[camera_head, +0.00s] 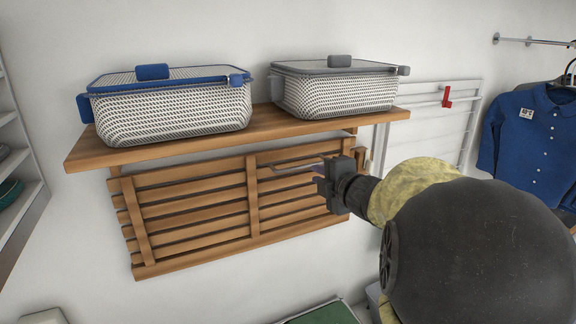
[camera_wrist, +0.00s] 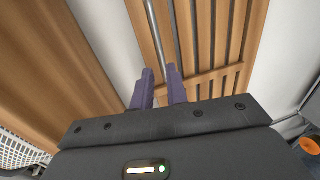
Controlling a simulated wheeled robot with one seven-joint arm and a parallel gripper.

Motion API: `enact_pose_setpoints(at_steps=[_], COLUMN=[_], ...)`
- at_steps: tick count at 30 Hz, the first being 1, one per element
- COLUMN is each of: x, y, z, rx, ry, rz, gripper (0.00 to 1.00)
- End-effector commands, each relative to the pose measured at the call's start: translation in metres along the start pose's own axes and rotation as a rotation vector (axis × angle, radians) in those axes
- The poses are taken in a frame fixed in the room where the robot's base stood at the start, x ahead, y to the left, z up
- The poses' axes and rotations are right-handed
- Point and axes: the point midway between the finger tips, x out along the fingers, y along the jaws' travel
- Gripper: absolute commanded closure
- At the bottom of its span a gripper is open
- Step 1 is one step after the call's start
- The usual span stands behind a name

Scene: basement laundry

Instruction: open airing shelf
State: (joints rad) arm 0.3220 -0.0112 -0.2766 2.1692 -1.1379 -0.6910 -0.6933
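The airing shelf (camera_head: 190,212), a slatted wooden panel, hangs folded down nearly flat against the wall under a fixed wooden shelf. It also fills the upper right of the wrist view (camera_wrist: 205,40). A thin metal bar handle (camera_head: 292,164) runs along its upper part. My gripper (camera_head: 318,178) is at the panel's upper right, close to the bar's right end. In the wrist view, the two purple fingers of my gripper (camera_wrist: 160,72) stand a small gap apart, with the bar (camera_wrist: 157,30) running towards that gap. Contact with the bar cannot be made out.
The fixed wooden shelf (camera_head: 255,127) juts out just above the panel. It carries a blue-lidded basket (camera_head: 172,112) and a grey-lidded basket (camera_head: 338,92). A white wall rack (camera_head: 425,130) and a blue shirt (camera_head: 540,130) are at right. White shelving (camera_head: 22,165) stands at left.

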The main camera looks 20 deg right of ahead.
Motion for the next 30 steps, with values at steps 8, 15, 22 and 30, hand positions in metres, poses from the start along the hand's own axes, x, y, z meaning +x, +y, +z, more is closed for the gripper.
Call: enact_pose_setpoints(at_steps=[8,15,22,30], x=[0.046,0.083,0.102,0.102], y=[0.000,0.001,0.000,-0.001], z=[-0.001,-0.002,-0.001,0.000], rx=[0.000,-0.001,0.000,0.000], ry=[0.002,0.004,0.002,0.000], rz=[-0.004,-0.003,-0.001,0.000], gripper=[0.85,0.85,0.85,0.85])
